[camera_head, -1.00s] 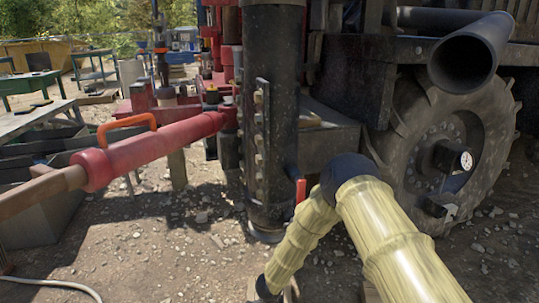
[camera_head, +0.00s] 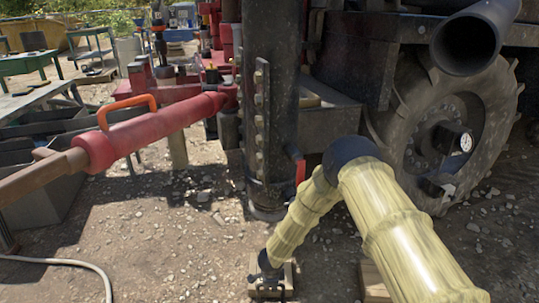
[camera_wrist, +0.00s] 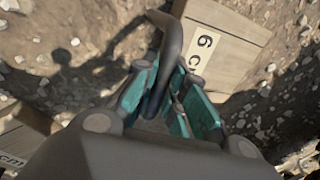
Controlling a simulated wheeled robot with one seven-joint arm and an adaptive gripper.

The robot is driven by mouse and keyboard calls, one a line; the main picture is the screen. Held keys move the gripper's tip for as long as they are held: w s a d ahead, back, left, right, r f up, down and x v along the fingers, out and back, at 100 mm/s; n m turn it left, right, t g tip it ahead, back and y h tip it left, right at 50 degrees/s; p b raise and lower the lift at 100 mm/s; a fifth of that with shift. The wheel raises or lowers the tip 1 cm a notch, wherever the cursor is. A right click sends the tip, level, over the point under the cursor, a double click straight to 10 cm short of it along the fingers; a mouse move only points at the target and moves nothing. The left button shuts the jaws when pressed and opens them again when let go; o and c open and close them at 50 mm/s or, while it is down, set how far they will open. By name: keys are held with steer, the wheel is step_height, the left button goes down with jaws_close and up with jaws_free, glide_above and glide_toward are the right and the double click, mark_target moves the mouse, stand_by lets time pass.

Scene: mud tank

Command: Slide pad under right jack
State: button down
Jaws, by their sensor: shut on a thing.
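A black upright cylinder, seemingly the right jack (camera_head: 270,110), stands in mid-picture in the head view. Its lower end (camera_head: 268,212) is near the ground; I cannot tell if there is a gap. My gripper (camera_head: 270,272) is low in front of it, at a wooden pad (camera_head: 258,290). In the wrist view my gripper (camera_wrist: 165,105) has teal fingers closed around a dark looped handle (camera_wrist: 172,50). The handle appears to belong to the wooden pad marked "6 cm" (camera_wrist: 240,45). The pad lies on or just above the gravel. The fingers hide part of the handle.
Another wooden block (camera_head: 372,280) lies to the right, partly behind my arm. A large tyre (camera_head: 415,90) stands at right. A red cylinder with an orange handle (camera_head: 150,132) juts out at left. A pale hose (camera_head: 70,263) lies lower left. Gravel between pad and jack looks clear.

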steer(key=shift+w+d, duration=0.25)
steer(key=shift+w, duration=0.15)
steer(key=c, duration=1)
jaws_free()
steer(key=shift+s, duration=0.1)
steer(key=shift+o, duration=0.2)
steer(key=shift+p+v, duration=0.85)
steer(key=shift+p, duration=0.15)
steer(key=p+v, duration=0.6)
steer(key=v, duration=0.2)
steer(key=shift+p, duration=0.3)
steer(key=shift+r, duration=0.15)
